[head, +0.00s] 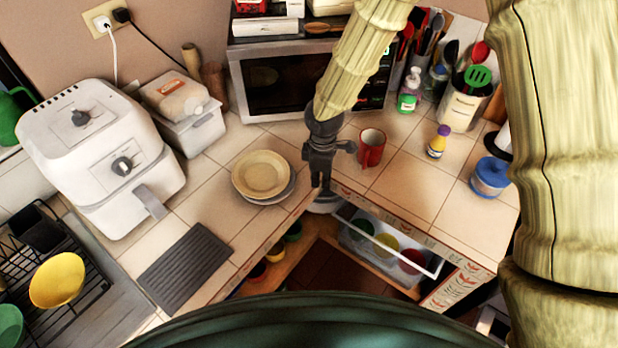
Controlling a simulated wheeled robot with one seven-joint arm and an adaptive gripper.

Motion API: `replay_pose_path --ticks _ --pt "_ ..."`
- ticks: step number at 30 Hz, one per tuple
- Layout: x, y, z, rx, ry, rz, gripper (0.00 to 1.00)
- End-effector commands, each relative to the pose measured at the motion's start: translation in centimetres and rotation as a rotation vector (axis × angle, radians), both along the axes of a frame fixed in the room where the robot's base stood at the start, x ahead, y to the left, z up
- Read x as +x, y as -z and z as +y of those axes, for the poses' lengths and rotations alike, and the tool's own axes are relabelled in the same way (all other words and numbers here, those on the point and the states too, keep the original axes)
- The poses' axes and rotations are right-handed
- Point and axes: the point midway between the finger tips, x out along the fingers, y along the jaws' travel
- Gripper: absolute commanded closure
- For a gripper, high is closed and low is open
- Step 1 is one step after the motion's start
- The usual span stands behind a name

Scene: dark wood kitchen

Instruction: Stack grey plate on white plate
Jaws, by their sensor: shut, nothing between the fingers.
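A cream plate (262,173) lies on the counter left of my gripper, in the head view. A grey-white plate (283,194) shows as a rim beneath it, sticking out at the lower right. Most of this lower plate is hidden, and I cannot tell its full colour. My gripper (320,182) points down at the counter's front edge, right of the plates and apart from them. Its fingers are shut and empty.
A red mug (371,147) stands close to the right of my gripper. A microwave (290,85) is behind. A white air fryer (100,155) and dark mat (184,267) are at left. An open drawer (405,250) holds coloured items below the counter edge.

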Motion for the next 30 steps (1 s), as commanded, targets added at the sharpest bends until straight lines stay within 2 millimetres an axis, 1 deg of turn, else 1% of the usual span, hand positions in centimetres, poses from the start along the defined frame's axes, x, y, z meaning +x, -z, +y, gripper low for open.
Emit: replay_pose_path --ticks 3,12,18,24,30 --pt "0.3 -1.6 0.4 0.003 -0.003 -0.008 1.0" --pt "0.3 -5.8 0.5 0.004 -0.004 -0.007 1.0" --pt "0.2 -8.1 0.4 0.003 -0.004 -0.006 1.0" --pt "0.2 -9.3 0.4 0.002 -0.004 -0.005 1.0" --pt "0.1 -9.3 0.4 0.003 -0.002 -0.002 1.0"
